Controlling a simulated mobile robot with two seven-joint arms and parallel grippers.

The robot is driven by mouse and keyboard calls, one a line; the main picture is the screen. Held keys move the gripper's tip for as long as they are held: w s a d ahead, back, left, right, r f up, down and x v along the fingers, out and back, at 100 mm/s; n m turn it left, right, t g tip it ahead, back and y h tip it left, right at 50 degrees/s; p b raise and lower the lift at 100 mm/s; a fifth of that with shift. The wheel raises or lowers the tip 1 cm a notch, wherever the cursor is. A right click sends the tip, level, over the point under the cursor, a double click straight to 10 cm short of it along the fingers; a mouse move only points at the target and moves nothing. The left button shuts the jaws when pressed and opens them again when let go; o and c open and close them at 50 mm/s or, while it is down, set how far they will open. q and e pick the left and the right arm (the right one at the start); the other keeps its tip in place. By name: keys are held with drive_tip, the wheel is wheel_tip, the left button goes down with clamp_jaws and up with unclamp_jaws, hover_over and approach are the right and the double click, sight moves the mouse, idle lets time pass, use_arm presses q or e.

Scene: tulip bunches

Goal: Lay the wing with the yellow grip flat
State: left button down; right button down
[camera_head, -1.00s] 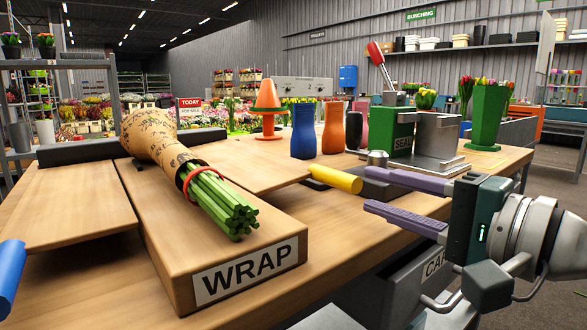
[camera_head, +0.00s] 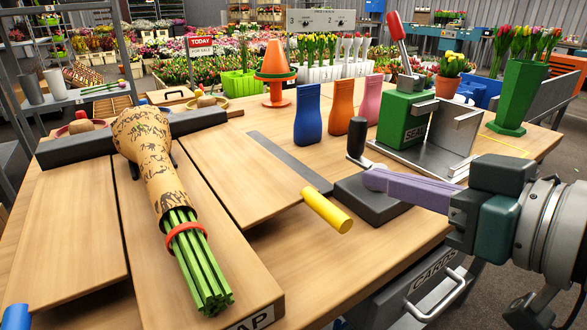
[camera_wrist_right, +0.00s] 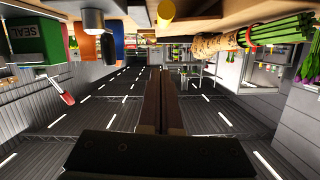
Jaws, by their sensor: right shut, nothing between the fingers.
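The right-hand wooden wing (camera_head: 235,170) looks about level beside the central WRAP block (camera_head: 160,250). Its yellow grip (camera_head: 327,210) sticks out at the front right corner; it also shows at the top of the right wrist view (camera_wrist_right: 166,10). My right gripper (camera_head: 372,180) is shut and empty, just right of the yellow grip and apart from it, in front of a dark block. The paper-wrapped bunch (camera_head: 150,150) lies on the central block, its green stems and red band toward me. My left gripper is not in view.
The left wing (camera_head: 70,220) with a blue grip (camera_head: 15,318) lies on the other side. A dark block (camera_head: 372,200), the green SEAL machine (camera_head: 405,118), vases (camera_head: 307,115) and an orange cone (camera_head: 275,70) stand behind and right. Bare table shows in front of the right wing.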

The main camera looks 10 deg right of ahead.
sight(347, 216)
drive_tip(key=b+x, duration=0.1)
drive_tip(key=x, duration=0.4)
wheel_tip(347, 216, down, 3)
drive_tip(key=shift+a+f+b, duration=0.2)
drive_tip(key=shift+f+b, duration=0.05)
drive_tip(key=shift+b, duration=0.4)
drive_tip(key=shift+f, duration=0.3)
